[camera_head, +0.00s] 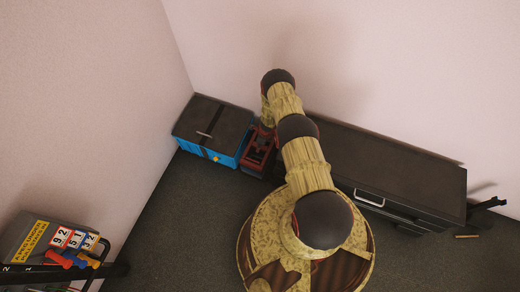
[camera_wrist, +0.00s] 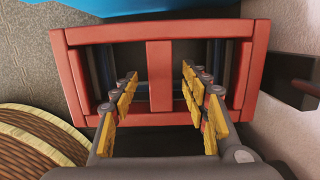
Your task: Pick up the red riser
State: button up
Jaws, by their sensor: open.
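The red riser (camera_wrist: 160,62) is an open rectangular frame with a flat middle bar, seen from close by in the wrist view. In the head view it is a small red frame (camera_head: 258,153) on the floor, partly hidden by my arm. My gripper (camera_wrist: 160,78) is open and empty, pointing at the riser. Its yellow-padded fingers show on either side of the middle bar, with gaps between pads and bar. I cannot tell how deep the fingertips reach. In the head view my gripper is hidden by my arm.
A blue box with a dark top (camera_head: 207,128) stands just left of the riser. A long dark cabinet (camera_head: 395,172) stands to the right along the back wall. A number stand (camera_head: 60,240) is at lower left. The grey floor (camera_head: 180,225) in front is clear.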

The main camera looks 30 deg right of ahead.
jog(key=shift+w+a+f+b, duration=0.15)
jog(key=shift+f+b, duration=0.25)
jog(key=shift+f, duration=0.55)
jog(key=c, duration=0.3)
jog(key=c, duration=0.7)
jog(key=shift+r, duration=0.1)
grip_shut()
